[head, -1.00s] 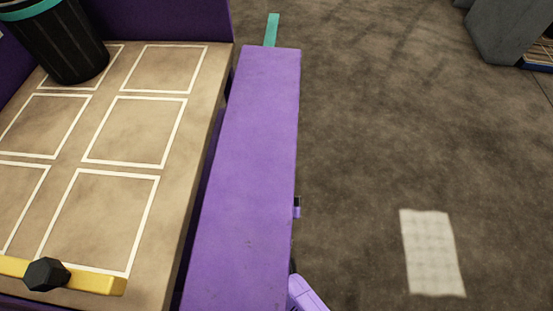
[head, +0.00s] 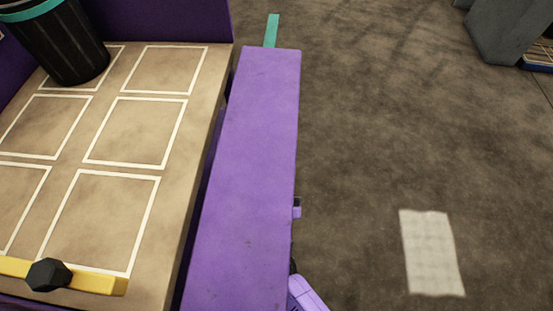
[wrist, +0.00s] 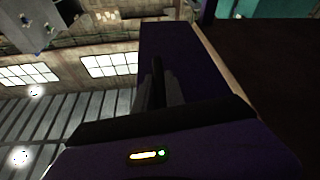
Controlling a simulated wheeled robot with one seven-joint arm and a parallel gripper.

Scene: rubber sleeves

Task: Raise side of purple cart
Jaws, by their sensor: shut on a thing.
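The purple cart has a beige bed (head: 128,190) marked with white squares. Its long purple side (head: 245,170) runs along the bed's right edge, with a dark gap between them. In the wrist view the side (wrist: 185,50) stretches away ahead of the fingers. My gripper (wrist: 157,80) is shut on the side; its dark fingers show at the panel, but the exact contact is hard to make out in the dim picture. In the head view my gripper is mostly hidden behind the side's right edge, where a small dark part sticks out.
A black bin (head: 60,45) with a teal rim stands on the bed's far left. A yellow bar (head: 90,281) with a black knob lies at the near left. Open floor with a pale patch (head: 432,252) is on the right. A grey block (head: 508,30) stands far right.

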